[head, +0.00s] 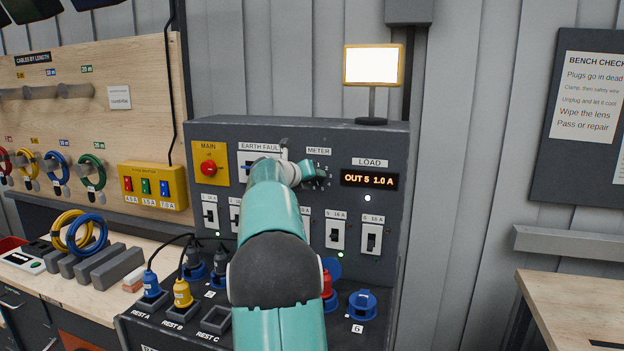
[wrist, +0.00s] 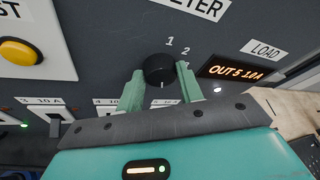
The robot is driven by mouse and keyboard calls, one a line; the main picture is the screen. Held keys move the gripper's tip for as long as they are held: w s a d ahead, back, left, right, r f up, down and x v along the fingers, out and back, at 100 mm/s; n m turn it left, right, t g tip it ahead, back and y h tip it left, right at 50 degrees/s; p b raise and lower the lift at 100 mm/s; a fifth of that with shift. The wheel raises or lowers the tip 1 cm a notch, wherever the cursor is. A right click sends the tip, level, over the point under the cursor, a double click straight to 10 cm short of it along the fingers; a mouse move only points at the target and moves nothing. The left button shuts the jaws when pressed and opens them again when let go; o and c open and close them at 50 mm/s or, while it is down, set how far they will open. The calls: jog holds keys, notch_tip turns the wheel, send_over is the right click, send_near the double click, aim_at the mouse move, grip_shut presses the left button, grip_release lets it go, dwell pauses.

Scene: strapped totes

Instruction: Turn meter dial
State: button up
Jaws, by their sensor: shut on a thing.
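The meter dial is a round black knob (wrist: 160,70) under the METER label on the dark grey panel, with the numbers 1 and 2 showing at its upper right in the wrist view. My gripper (wrist: 161,86) has its two green fingers on either side of the knob and is shut on it. In the head view my arm covers part of the panel, and my gripper (head: 318,174) is at the dial below the METER label. The load display (head: 369,181) right of the dial reads OUT 5 1.0 A; it also shows in the wrist view (wrist: 236,73).
A yellow MAIN plate with a red button (head: 208,168) and a yellow test button (wrist: 20,52) lie left of the dial. Breaker switches (head: 372,239) line the panel below. Plugs and blue sockets (head: 362,304) sit at the bottom. A small blank screen (head: 372,65) stands on top.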

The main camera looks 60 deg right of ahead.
dwell(0.3)
jog(key=o, duration=1)
jog(key=shift+a, duration=0.1)
jog(key=v, duration=1.3)
jog(key=shift+s+a+r, duration=0.1)
jog(key=shift+a, duration=0.25)
jog(key=shift+a, duration=0.1)
